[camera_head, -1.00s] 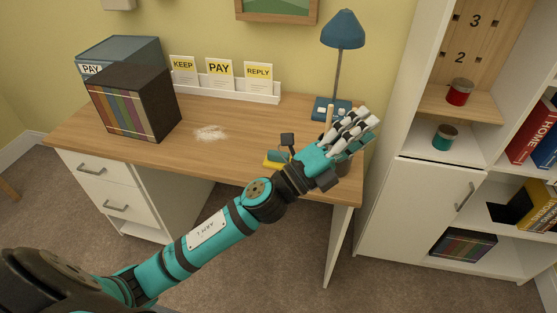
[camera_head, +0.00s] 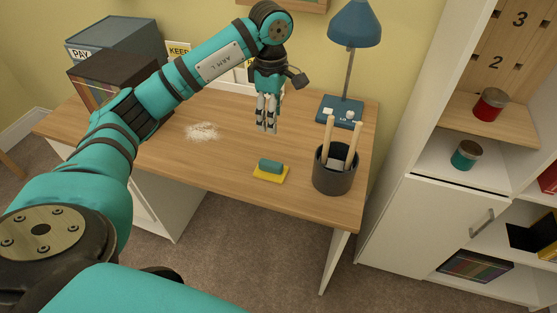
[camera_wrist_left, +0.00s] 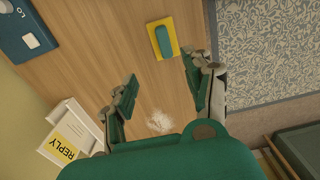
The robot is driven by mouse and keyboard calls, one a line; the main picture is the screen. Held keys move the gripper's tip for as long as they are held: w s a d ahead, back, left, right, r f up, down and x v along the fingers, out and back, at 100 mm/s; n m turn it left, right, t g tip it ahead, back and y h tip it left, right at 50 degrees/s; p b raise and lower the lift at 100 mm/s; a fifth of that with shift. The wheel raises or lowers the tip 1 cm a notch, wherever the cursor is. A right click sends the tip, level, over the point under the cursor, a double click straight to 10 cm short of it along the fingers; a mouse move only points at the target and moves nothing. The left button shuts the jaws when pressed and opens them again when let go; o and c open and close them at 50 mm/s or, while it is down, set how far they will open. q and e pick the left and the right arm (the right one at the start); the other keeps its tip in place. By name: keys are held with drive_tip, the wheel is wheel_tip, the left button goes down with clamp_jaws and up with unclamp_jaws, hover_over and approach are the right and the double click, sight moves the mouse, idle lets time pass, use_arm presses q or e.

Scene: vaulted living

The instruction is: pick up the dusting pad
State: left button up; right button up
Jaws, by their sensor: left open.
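The dusting pad (camera_head: 270,171), a yellow pad with a teal grip on top, lies on the wooden desk near its front edge. It also shows in the left wrist view (camera_wrist_left: 164,41), ahead of the fingertips. My left gripper (camera_head: 266,128) points down above the desk, behind the pad and apart from it. In the left wrist view its fingers (camera_wrist_left: 160,92) are spread with nothing between them. My right gripper is not in view.
A dark pen cup (camera_head: 334,178) with wooden sticks stands right of the pad. The blue lamp (camera_head: 340,108) stands behind it. White powder (camera_head: 202,131) lies left of the pad. A dark box of books (camera_head: 100,75) is at the left. The desk around the pad is clear.

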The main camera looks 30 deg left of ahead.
sight(271, 162)
use_arm(q)
drive_tip(key=f, duration=0.4)
drive_tip(key=s+f, duration=0.1)
drive_tip(key=f, duration=0.2)
drive_tip(key=shift+d+f+p, duration=0.1)
drive_tip(key=shift+p, duration=0.25)
wheel_tip(271, 162, down, 3)
drive_tip(key=shift+r, duration=0.1)
drive_tip(key=shift+f, duration=0.55)
drive_tip(key=shift+f+p, duration=0.3)
drive_tip(key=shift+f, duration=0.05)
wheel_tip(271, 162, down, 4)
drive_tip(key=shift+r+p, duration=0.2)
drive_tip(key=shift+p, duration=0.2)
drive_tip(key=shift+f, duration=0.5)
clamp_jaws()
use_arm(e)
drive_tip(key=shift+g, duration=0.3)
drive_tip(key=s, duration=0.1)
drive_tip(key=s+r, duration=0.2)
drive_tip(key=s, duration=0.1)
